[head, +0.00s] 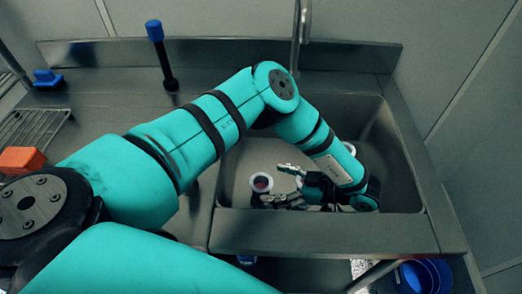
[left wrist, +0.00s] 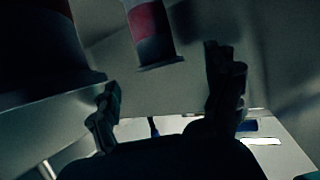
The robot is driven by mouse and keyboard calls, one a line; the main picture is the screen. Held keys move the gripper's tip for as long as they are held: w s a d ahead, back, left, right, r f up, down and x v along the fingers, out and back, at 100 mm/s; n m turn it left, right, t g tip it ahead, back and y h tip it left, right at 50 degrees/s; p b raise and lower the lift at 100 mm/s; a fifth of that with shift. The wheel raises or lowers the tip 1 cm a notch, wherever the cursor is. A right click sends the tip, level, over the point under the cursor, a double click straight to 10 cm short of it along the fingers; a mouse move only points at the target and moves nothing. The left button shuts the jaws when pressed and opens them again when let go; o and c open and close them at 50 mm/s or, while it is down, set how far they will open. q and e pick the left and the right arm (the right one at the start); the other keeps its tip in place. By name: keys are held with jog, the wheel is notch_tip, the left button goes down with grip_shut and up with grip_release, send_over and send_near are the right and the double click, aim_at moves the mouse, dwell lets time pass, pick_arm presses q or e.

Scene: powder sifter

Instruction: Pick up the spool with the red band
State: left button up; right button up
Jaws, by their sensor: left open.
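A spool with a pale rim and a reddish centre (head: 262,183) is in the sink, just left of my left gripper (head: 280,184). The left gripper is open and empty, low in the sink, its fingers pointing left toward this spool. In the left wrist view, a spool with a red band (left wrist: 149,22) and a dark lower part shows at the top, beyond and between the open fingers (left wrist: 165,95). Its upper end is cut off by the frame. A larger dark body (left wrist: 40,50) at upper left also shows some red at its top. My right gripper is not in view.
The metal sink (head: 400,150) has raised walls around the gripper, and a faucet (head: 300,35) stands behind it. A blue-topped brush (head: 155,32), a wire rack (head: 35,128) and an orange block (head: 22,160) are left.

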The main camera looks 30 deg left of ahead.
aim_at(263, 182)
pick_arm(q)
jog(key=x, duration=0.5)
jog(key=c, duration=1.4)
